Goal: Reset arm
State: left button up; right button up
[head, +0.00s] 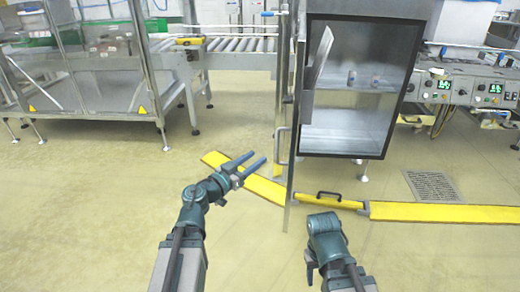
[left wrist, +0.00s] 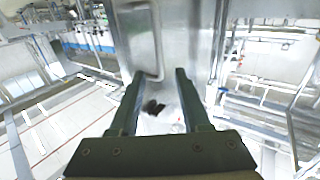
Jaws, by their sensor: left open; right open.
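My left gripper (head: 254,164) reaches in from the left in the head view, above the pale floor and a yellow floor strip. Its two fingers are apart with nothing held between them. In the left wrist view the fingers (left wrist: 160,80) stand open in front of a grey metal surface with a handle-like bar. My right arm (head: 326,230) comes in from the bottom right and bends back down. Its gripper fingers do not show.
An open metal cabinet (head: 350,125) with small items on a shelf stands ahead. Yellow barriers (head: 440,212) lie on the floor. The near floor at left is clear.

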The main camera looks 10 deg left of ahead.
pick_arm(q)
jog(key=w+a+r+n+t+y+p, duration=0.1)
jog(key=w+a+r+n+y+p, duration=0.2)
jog(key=n+y, duration=0.5)
jog(key=s+d+f+m+g+y+p, duration=0.1)
jog(key=s+d+f+g+y+p, duration=0.1)
jog(key=s+d+f+g, duration=0.35)
jog(key=s+d+f+m+g+y+p, duration=0.1)
jog(key=s+d+f+m+g+p, duration=0.1)
jog(key=s+f+g, duration=0.65)
jog(key=s+d+f+m+g+h, duration=0.1)
jog(key=s+d+f+m+g, duration=0.25)
jog(key=s+d, duration=0.55)
notch_tip(320, 180, up, 38)
jog(key=a+p, duration=0.1)
jog(key=p, duration=3.7)
jog(key=shift+s+a+r+h+p, duration=0.2)
jog(key=shift+s+a+h+p, duration=0.1)
jog(key=shift+s+p, duration=0.15)
